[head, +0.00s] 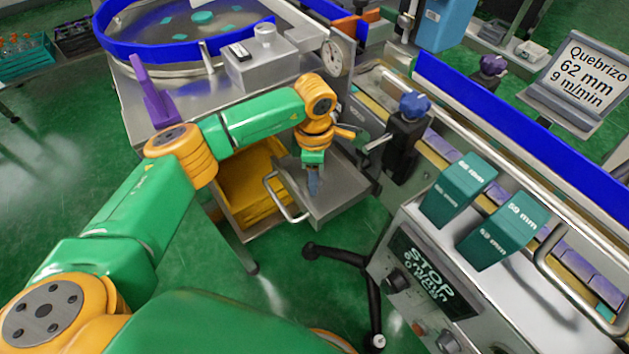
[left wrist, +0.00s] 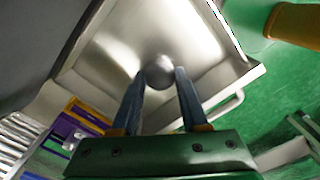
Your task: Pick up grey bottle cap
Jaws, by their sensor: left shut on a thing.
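My left gripper (head: 313,185) reaches down over a metal tray (head: 345,200) beside the machine. In the left wrist view its two blue-grey fingers (left wrist: 160,78) are shut on a round grey thing, which looks like the grey bottle cap (left wrist: 160,68). The cap sits between the fingertips, with the bare tray floor (left wrist: 105,50) around it. I cannot tell whether the cap touches the tray. In the head view the cap is hidden by the gripper or too small to make out. My right gripper is not in view.
The tray has a raised rim and a bent handle (head: 280,195). A yellow bin (head: 250,185) stands below left. A blue-knobbed post (head: 406,135) rises close to the right. A control box reading STOP (head: 430,270) and two teal blocks (head: 460,190) are farther right.

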